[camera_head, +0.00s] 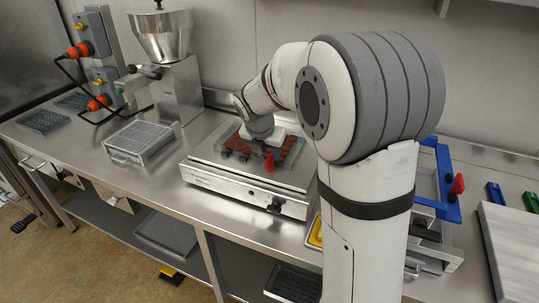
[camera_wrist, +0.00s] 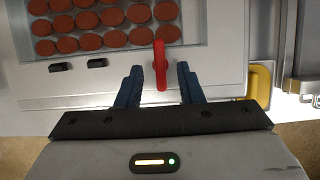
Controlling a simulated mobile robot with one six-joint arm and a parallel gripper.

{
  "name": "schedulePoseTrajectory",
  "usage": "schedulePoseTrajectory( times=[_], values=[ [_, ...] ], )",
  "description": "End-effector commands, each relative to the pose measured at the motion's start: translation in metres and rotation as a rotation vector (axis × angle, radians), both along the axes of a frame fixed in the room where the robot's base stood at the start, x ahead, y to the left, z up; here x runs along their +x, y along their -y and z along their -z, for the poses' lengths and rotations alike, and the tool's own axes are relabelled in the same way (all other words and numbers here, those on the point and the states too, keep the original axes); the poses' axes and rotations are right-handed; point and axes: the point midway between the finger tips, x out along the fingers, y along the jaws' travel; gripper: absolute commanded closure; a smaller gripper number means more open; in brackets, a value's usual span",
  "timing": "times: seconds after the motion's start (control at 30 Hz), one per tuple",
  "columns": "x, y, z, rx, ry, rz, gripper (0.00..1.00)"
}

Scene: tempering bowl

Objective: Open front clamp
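The front clamp shows as a red handle (camera_wrist: 160,64) in the wrist view, standing at the front edge of a plate. In the head view the red handle (camera_head: 269,162) is at the front of the tray on the steel machine. My gripper (camera_wrist: 156,72) is open, with one dark blue finger on each side of the red handle. Gaps show between the handle and both fingers. The tray (camera_wrist: 215,58) holds rows of round reddish-brown pieces. In the head view my gripper is largely hidden by my wrist above the tray.
The steel machine (camera_head: 210,178) sits on the steel counter. A wire-topped box (camera_head: 117,159) and a hopper machine (camera_head: 178,88) stand to its left. A blue frame with another red handle (camera_head: 457,184) is at the right, partly behind my arm. A yellow item (camera_wrist: 260,82) lies right of the tray.

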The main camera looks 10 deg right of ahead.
Motion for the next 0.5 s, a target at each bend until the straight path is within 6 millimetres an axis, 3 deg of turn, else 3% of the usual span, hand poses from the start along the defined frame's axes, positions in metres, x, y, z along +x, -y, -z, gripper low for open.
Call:
schedulePoseTrajectory(
  times=[0.2,0.5],
  values=[
    [0.007,0.005,0.019,0.000,0.000,0.001,0.66],
    [0.007,0.006,0.021,0.000,0.001,0.002,0.67]
  ],
)
